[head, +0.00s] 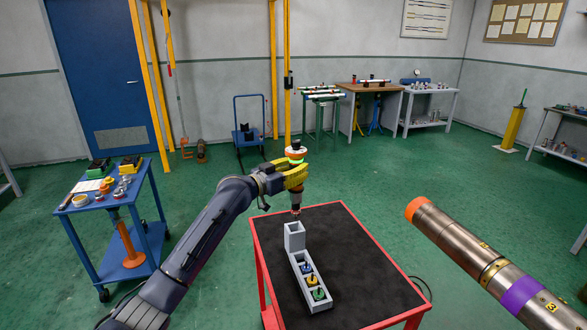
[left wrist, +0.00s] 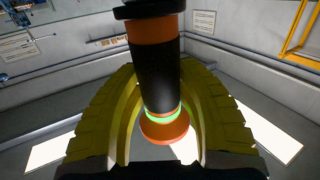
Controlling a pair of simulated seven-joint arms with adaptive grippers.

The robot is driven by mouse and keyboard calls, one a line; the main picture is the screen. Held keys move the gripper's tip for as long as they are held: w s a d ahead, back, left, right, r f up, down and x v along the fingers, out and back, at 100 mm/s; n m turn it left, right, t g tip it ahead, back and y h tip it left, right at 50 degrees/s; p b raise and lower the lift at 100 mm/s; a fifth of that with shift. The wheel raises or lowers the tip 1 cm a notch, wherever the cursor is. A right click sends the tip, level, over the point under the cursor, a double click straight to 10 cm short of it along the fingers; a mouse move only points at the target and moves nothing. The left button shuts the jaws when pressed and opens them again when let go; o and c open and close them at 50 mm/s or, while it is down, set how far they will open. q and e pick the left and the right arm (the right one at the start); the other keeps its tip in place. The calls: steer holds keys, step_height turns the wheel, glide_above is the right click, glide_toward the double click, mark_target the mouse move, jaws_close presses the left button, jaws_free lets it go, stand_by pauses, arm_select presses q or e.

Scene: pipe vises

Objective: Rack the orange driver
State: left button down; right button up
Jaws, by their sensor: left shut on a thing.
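My left gripper (head: 293,177) has yellow fingers and is shut on the orange driver (head: 296,150). The driver has a black and orange body, a green ring and an orange end cap; it also shows between the fingers in the left wrist view (left wrist: 157,75). It is held about upright, cap up, with its thin tip down. The grey rack (head: 294,243) stands on the red table's dark top. The tip is just above the rack's tall, open far compartment in the head view; I cannot tell the exact gap. My right gripper is not in view.
The low part of the rack holds blue (head: 307,268), yellow (head: 312,281) and green (head: 319,294) pieces. The red table (head: 365,265) is otherwise bare. A metal pipe (head: 490,265) with an orange end slants in at right. A blue cart (head: 115,200) stands left.

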mark_target(295, 191)
arm_select(q)
steer(key=shift+a+r, duration=0.15)
steer(key=shift+r, duration=0.05)
stand_by(0.5)
steer(key=shift+f, duration=4.3)
stand_by(3.0)
